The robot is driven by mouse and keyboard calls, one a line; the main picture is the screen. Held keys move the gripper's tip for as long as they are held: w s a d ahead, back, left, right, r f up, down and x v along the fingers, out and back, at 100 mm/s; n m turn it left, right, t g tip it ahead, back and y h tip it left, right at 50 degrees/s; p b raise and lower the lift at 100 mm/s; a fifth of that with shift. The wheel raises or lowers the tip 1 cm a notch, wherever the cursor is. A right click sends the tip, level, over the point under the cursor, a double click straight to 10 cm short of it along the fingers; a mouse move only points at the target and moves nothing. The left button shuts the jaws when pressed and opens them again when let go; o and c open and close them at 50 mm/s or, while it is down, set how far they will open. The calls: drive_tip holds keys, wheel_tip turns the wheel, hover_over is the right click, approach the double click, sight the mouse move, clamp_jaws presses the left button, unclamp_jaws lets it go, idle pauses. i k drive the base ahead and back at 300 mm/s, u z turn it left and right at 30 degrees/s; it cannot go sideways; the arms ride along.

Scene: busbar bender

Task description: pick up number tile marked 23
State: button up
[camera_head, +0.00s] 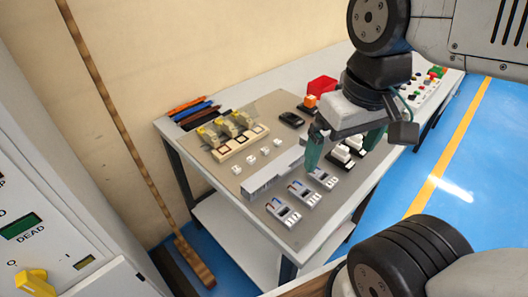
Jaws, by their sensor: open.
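Several small white pieces (264,151) lie in a slanting row on the grey mat on the workbench. They may be the number tiles, but any markings are too small to read, so I cannot tell which one is 23. My gripper (343,150) is open above the mat, to the right of these pieces, with its two green fingers apart. I see nothing held between them. The gripper body and fingers hide part of the mat and some things behind them.
The workbench (240,203) carries a long grey bar (268,175), devices with wires (283,211) at the front, and a cream fixture with yellow parts (237,143). A black item (291,119) and a red box (322,86) are further back. White-topped switches (341,153) sit by the gripper.

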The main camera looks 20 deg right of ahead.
sight(276, 143)
drive_tip(key=k, duration=1)
drive_tip(key=z, duration=0.85)
drive_tip(key=i, duration=0.95)
drive_tip(key=u, duration=1.5)
